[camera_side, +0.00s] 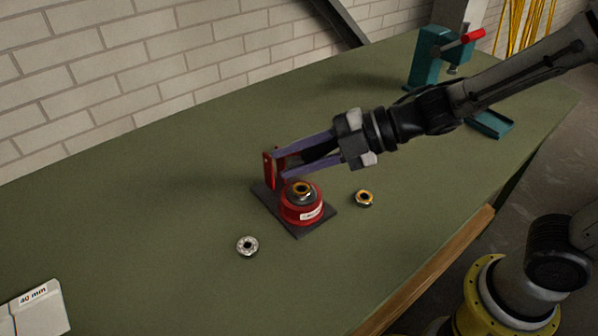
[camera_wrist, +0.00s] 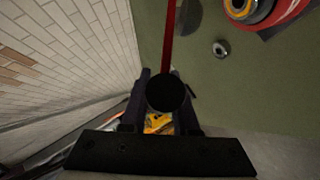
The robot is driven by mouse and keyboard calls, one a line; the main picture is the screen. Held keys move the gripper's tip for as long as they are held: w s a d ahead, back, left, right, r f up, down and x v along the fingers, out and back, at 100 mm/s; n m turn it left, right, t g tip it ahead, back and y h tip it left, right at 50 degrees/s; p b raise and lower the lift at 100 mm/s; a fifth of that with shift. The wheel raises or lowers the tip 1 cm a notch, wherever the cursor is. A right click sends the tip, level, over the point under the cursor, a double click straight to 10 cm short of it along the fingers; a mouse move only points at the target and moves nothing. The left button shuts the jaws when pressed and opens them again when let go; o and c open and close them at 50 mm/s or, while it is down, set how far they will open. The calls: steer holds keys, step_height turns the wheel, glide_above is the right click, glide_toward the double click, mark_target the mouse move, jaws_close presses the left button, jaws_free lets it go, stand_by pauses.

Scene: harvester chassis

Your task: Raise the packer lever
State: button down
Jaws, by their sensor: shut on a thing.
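The packer is red and round (camera_side: 302,208) on a dark base plate (camera_side: 322,222), with a red upright bracket (camera_side: 269,170) at its back left. A bearing with an orange ring (camera_side: 302,188) sits on top of it. The packer lever is a red rod (camera_wrist: 172,35) with a black ball knob (camera_wrist: 165,93). In the wrist view the knob lies between the fingers of my gripper (camera_wrist: 164,100), which is shut on it. In the side view my gripper (camera_side: 280,162) reaches in from the right above the packer, and its fingers hide most of the lever.
A loose bearing with an orange ring (camera_side: 364,198) lies right of the packer and a silver one (camera_side: 247,246) in front of it. A teal press (camera_side: 428,62) with a red handle stands at the back. A white box (camera_side: 35,309) is at the front left. The green bench is otherwise mostly clear.

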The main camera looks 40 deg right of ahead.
steer(key=w+r, duration=0.5)
steer(key=w, duration=0.2)
steer(key=shift+w+m+g, duration=0.25)
steer(key=shift+m+g, duration=0.05)
steer(key=shift+g, duration=0.1)
stand_by(0.3)
stand_by(1.2)
steer(key=c, duration=0.7)
jaws_free()
steer(key=v, duration=1.3)
steer(key=shift+s+d+r, duration=0.15)
steer(key=shift+s+r, duration=0.05)
steer(key=shift+r, duration=0.1)
